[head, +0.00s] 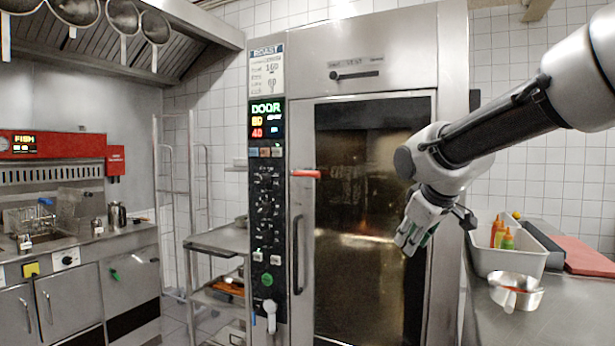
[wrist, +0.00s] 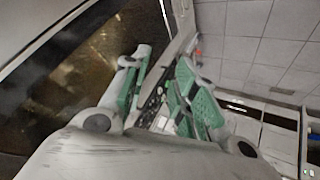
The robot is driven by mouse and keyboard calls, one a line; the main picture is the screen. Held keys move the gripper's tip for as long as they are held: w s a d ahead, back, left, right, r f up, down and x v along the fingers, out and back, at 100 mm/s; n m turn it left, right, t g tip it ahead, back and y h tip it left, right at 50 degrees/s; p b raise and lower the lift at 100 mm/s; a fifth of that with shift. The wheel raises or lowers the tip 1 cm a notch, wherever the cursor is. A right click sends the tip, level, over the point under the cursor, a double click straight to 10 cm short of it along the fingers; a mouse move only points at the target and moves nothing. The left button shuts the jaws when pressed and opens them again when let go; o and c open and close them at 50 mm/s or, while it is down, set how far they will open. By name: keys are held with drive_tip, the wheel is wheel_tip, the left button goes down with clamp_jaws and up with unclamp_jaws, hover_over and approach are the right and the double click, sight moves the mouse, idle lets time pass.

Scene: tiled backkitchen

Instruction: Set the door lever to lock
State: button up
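The door lever (head: 305,173) is a red handle at the upper left edge of the oven door, beside the control panel. It lies level, its red grip pointing right. The oven door (head: 293,130) appears closed, and the panel display (head: 265,120) reads DOOR. My gripper (head: 412,240) hangs in front of the right part of the door glass, right of and lower than the lever, and touches nothing visible. In the wrist view my gripper (wrist: 163,72) shows its green-padded fingers apart with nothing between them. I cannot make out the lever clearly there.
A vertical door handle (head: 297,255) is below the lever. A white lever (head: 270,315) sits low on the panel. A rack trolley (head: 215,240) stands left of the oven. At right, a counter (head: 560,318) holds a bottle tub (head: 520,262) and a metal pan (head: 516,292).

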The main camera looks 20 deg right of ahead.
drive_tip(key=w+d+r+n+t, duration=0.1)
drive_tip(key=w+r+n+t, duration=0.15)
drive_tip(key=w, duration=0.55)
drive_tip(key=w+d+r+n+t, duration=0.1)
drive_tip(key=w+r+n, duration=0.25)
drive_tip(key=w, duration=0.45)
drive_tip(key=n+t+y, duration=0.5)
drive_tip(key=n+t, duration=0.1)
drive_tip(key=n, duration=0.6)
approach(314, 176)
drive_tip(key=d+r, duration=0.2)
drive_tip(key=d, duration=0.2)
drive_tip(key=w+a+f+n+y, duration=0.1)
drive_tip(key=n, duration=0.1)
drive_tip(key=w+f+n+y, duration=0.1)
drive_tip(key=w+n+y, duration=0.1)
drive_tip(key=w+a+f+n+y, duration=0.1)
drive_tip(key=w+n+y, duration=0.1)
drive_tip(key=shift+a+n+t, duration=0.35)
drive_tip(key=shift+n, duration=0.05)
drive_tip(key=shift+w+a+f+n+y, duration=0.3)
drive_tip(key=shift+a+n+y, duration=0.1)
drive_tip(key=shift+n+y, duration=0.25)
drive_tip(key=x, duration=0.7)
drive_tip(key=shift+w+a+r, duration=0.1)
drive_tip(key=shift+w+r, duration=0.05)
clamp_jaws()
